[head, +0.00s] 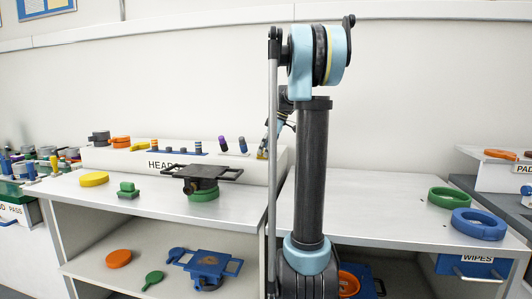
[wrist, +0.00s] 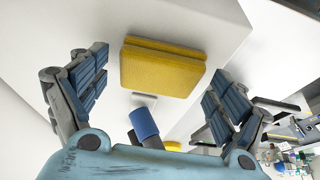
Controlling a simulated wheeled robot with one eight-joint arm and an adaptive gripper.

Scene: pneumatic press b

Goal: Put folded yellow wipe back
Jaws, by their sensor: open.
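The folded yellow wipe (wrist: 163,70) shows in the wrist view as a flat yellow block with a folded edge, against a white surface. My gripper (wrist: 157,64) is open, with one blue-padded finger to the left of the wipe and one to its right. Whether the fingers touch it cannot be told; gaps show on both sides. In the head view my arm hides most of this spot, and I cannot make out the wipe there. A blue drawer labelled WIPES (head: 478,264) is under the right counter.
A white raised ledge labelled HEAD (head: 220,168) stands at the back of the left counter, with several small parts on it. Green (head: 453,198) and blue (head: 479,224) rings lie on the right counter.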

